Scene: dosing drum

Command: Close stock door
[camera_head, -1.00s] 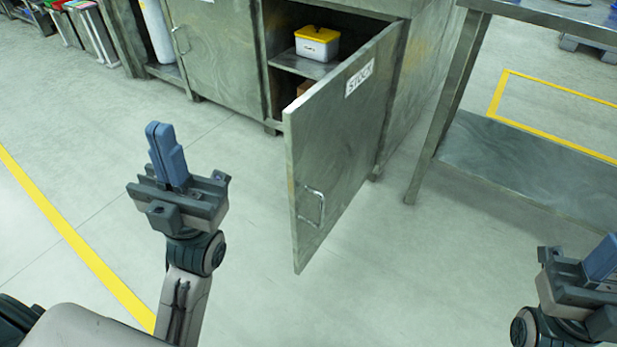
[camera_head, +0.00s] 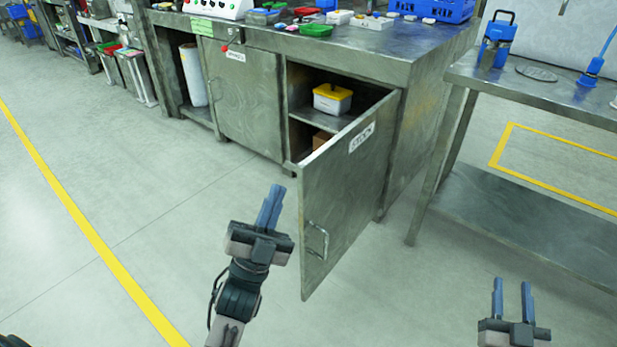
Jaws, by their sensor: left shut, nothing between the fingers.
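The stock door (camera_head: 346,200) is a grey metal cabinet door with a white STOCK label (camera_head: 362,137). It stands open, swung out from its hinge on the right, with a metal handle (camera_head: 317,240) low near its free edge. The stock compartment (camera_head: 300,90) behind it holds a white box with a yellow lid (camera_head: 332,99) on a shelf and a brown item below. My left gripper (camera_head: 270,207) is shut and empty, just left of the door's free edge and apart from it in the picture. My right gripper (camera_head: 512,297) is open and empty at the lower right.
A closed door (camera_head: 243,100) is left of the stock compartment. The worktop (camera_head: 330,45) above carries trays and small parts. A metal table (camera_head: 540,88) with a low shelf stands at right. Floor (camera_head: 130,190) at left is clear.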

